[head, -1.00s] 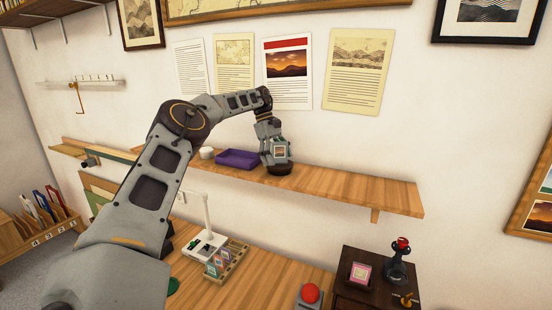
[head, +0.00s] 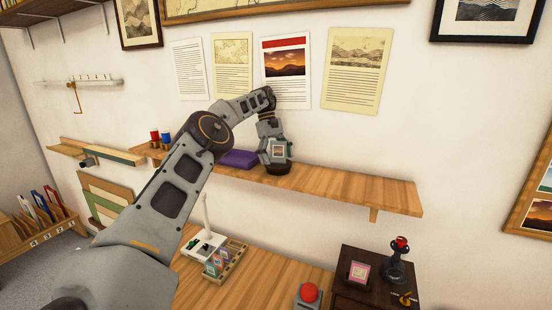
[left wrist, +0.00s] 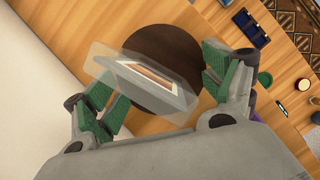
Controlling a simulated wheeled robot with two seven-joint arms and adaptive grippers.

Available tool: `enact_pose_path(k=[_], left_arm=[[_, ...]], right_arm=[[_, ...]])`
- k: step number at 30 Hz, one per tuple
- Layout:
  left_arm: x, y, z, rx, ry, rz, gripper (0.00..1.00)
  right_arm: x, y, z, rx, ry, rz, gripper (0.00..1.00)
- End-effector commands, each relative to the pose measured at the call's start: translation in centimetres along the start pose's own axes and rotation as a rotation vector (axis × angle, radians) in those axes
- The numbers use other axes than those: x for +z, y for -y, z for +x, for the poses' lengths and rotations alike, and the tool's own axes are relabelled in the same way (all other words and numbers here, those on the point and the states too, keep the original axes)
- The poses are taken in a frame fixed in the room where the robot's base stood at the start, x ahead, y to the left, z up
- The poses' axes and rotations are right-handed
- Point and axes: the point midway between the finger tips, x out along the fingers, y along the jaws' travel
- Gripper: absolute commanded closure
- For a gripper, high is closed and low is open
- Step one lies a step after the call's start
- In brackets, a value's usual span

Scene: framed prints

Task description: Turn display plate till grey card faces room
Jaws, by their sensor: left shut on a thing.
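The display plate (head: 279,151) is a small clear block with a framed brownish-orange picture, standing on a dark round base (head: 278,170) on the wall shelf. The picture side is toward the room in the head view. In the left wrist view, the clear plate (left wrist: 177,99) and its dark disc base (left wrist: 158,42) lie between the green-padded fingers. My left gripper (left wrist: 160,88) is shut on the plate at its two side edges. My right gripper is not in view.
A purple tray (head: 238,159) and red and blue spools (head: 161,136) stand left of the plate on the shelf (head: 350,192). The shelf's right part is clear. Prints (head: 287,72) hang behind. A red button (head: 309,293) and small dark cabinet are below.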

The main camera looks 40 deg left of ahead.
Motion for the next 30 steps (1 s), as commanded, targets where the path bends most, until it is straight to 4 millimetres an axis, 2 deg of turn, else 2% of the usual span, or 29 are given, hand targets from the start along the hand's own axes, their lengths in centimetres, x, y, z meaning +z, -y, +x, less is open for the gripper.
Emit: enact_pose_path(k=[1,7,8,11,30], left_arm=[[0.02,0.12,0.84,-0.020,0.008,0.000,0.40],[0.00,0.12,0.83,-0.019,0.007,-0.001,0.40],[0.00,0.13,0.83,-0.019,0.007,-0.001,0.12],[-0.02,0.12,0.73,-0.017,0.006,-0.001,0.00],[-0.04,0.08,0.23,0.004,0.002,-0.022,0.00]], right_arm=[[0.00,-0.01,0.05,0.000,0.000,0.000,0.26],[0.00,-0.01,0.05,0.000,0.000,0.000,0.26],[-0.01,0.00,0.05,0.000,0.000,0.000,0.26],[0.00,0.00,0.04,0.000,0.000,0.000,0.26],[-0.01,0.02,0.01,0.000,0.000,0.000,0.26]])
